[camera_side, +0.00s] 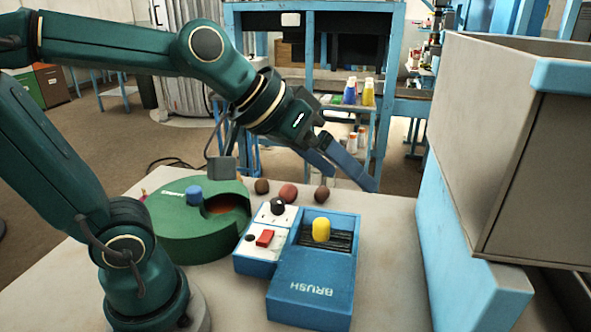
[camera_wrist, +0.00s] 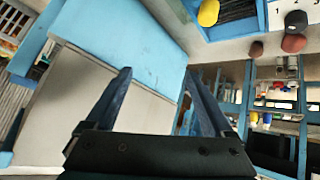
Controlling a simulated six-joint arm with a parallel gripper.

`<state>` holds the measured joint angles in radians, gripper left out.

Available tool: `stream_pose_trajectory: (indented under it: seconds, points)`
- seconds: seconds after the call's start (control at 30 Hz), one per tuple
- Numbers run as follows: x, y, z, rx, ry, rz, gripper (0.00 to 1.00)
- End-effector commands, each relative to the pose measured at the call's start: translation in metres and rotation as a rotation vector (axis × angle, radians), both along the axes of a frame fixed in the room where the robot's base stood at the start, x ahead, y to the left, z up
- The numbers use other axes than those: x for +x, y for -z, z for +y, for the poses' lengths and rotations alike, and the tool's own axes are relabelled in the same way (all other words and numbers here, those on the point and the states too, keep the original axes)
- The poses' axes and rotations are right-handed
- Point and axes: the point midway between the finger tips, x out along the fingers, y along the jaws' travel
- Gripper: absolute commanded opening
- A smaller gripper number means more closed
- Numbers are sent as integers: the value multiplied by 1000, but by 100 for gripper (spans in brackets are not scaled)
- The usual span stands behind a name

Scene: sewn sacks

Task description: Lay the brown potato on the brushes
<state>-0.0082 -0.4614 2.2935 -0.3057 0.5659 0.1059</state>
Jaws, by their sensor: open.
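A blue box lettered BRUSH (camera_side: 312,288) has dark brushes (camera_side: 343,241) in its opening, and a yellow lump (camera_side: 321,229) stands on them. It also shows at the top of the wrist view (camera_wrist: 208,12). Behind the box lie a brown potato-like lump (camera_side: 322,194), a reddish one (camera_side: 288,193) and another brown one (camera_side: 261,186). Two show in the wrist view, a brown one (camera_wrist: 257,48) and a reddish one (camera_wrist: 293,43). My gripper (camera_side: 356,182) is open and empty, above and to the right of these lumps, pointing down and right.
A white panel (camera_side: 283,214) with a black knob and red switch adjoins the brush box. Left of it stands a green drum (camera_side: 165,230) with a blue knob. A tall grey bin (camera_side: 480,130) with blue edging stands right. The table's front is clear.

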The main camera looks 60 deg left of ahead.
Motion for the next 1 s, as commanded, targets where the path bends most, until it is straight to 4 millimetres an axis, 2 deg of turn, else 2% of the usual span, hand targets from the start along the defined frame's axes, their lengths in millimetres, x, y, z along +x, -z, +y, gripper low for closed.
stream_pose_trajectory:
  seconds: [0.03,0.1,0.2,0.3,0.4,0.87,1.0]
  points:
    - [-25,13,3,45,22,50,87]
    - [-55,32,10,105,37,124,87]
    - [-85,51,21,172,41,202,87]
    - [-100,61,28,210,39,246,82]
    - [-106,64,31,222,37,263,82]
    - [-104,63,31,204,10,259,82]
    - [-81,40,38,161,-103,183,82]
